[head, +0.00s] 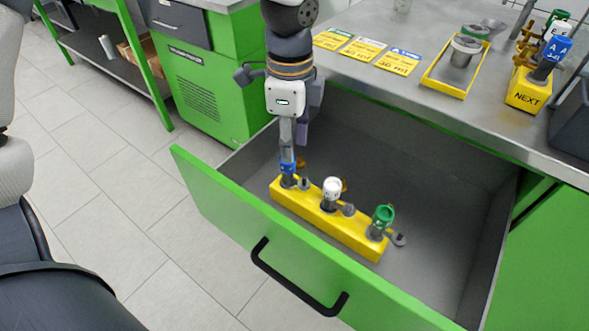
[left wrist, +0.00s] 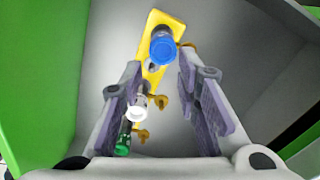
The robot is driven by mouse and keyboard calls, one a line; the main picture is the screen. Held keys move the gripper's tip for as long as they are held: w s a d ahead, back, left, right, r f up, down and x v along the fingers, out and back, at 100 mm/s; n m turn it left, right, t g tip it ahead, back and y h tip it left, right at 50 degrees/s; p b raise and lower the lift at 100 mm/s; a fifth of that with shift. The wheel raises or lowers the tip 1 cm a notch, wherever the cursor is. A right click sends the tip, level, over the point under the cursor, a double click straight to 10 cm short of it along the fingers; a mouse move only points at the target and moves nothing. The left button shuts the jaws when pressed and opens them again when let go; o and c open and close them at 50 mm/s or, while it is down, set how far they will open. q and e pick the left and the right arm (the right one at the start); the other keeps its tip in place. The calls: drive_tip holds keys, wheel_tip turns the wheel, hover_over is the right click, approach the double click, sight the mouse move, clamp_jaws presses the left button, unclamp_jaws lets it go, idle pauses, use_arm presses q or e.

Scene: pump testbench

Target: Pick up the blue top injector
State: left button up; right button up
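The blue top injector (head: 287,168) stands upright at the left end of a yellow rack (head: 345,231) in the open drawer. White-top (head: 331,188) and green-top (head: 383,216) injectors stand in the same rack. My left gripper (head: 293,150) points down, just above the blue top. In the left wrist view the fingers are apart, and the blue top (left wrist: 163,48) shows between and just beyond the fingertips (left wrist: 158,68). Nothing is visibly held. The injector's lower body is mostly hidden under its top in that view. My right gripper is not in view.
The green drawer front (head: 300,255) and grey walls enclose the rack. The drawer floor behind the rack is clear.

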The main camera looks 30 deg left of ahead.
use_arm(q)
drive_tip(key=f, duration=0.5)
drive_tip(key=shift+a+f+b, duration=0.2)
drive_tip(key=shift+f+b, duration=0.1)
drive_tip(key=shift+f, duration=0.05)
drive_tip(key=shift+w+r, duration=0.1)
drive_tip(key=shift+c, duration=0.6)
clamp_jaws()
